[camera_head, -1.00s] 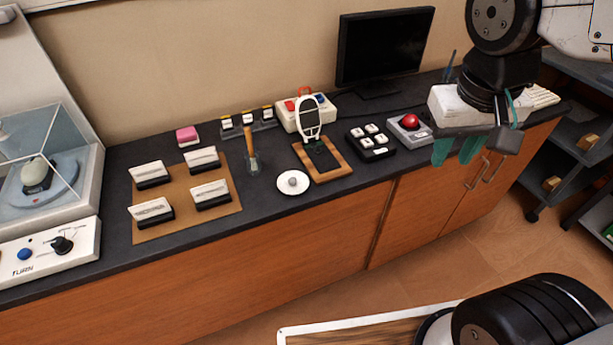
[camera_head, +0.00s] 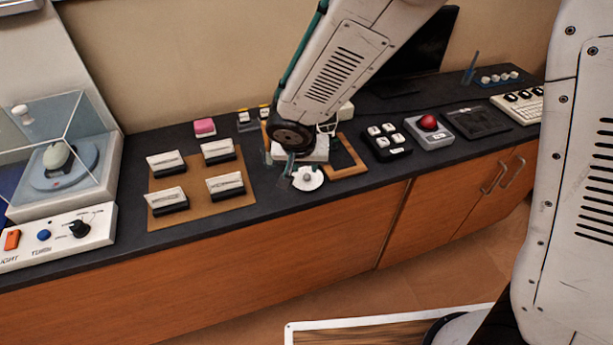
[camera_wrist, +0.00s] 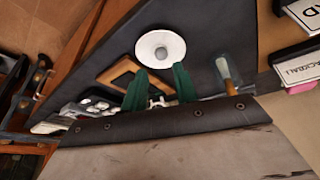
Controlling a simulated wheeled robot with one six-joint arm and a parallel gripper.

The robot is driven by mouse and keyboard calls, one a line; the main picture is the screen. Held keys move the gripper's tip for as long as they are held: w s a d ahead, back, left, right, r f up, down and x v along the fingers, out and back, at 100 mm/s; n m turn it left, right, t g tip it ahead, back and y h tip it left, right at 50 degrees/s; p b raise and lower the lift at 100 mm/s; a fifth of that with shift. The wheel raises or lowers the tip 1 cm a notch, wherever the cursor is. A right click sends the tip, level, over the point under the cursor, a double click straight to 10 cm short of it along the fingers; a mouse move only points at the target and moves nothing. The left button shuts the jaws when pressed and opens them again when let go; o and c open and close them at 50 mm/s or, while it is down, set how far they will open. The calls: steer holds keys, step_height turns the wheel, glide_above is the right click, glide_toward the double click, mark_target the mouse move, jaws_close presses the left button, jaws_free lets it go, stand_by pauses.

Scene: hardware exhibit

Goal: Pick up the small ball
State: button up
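A small grey ball (camera_wrist: 161,52) sits in the middle of a round white dish (camera_wrist: 148,43) on the dark counter. In the head view the dish (camera_head: 309,183) is partly covered by my gripper, and the ball (camera_head: 306,177) is hard to make out. My gripper (camera_wrist: 160,68) shows two green fingers standing apart with nothing between them. In the wrist view the fingertips point toward the dish, just short of the ball in the picture. The height between them and the dish is unclear.
A wooden frame (camera_head: 348,172) lies right of the dish. A brown board (camera_head: 197,187) with several label blocks lies to the left. A keypad (camera_head: 392,153) and a red-ball box (camera_head: 430,139) stand further right. A brush-like tool (camera_wrist: 224,70) stands near the dish.

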mark_target(306, 176)
steer(key=x, duration=0.6)
steer(key=shift+a, duration=0.15)
jaws_close()
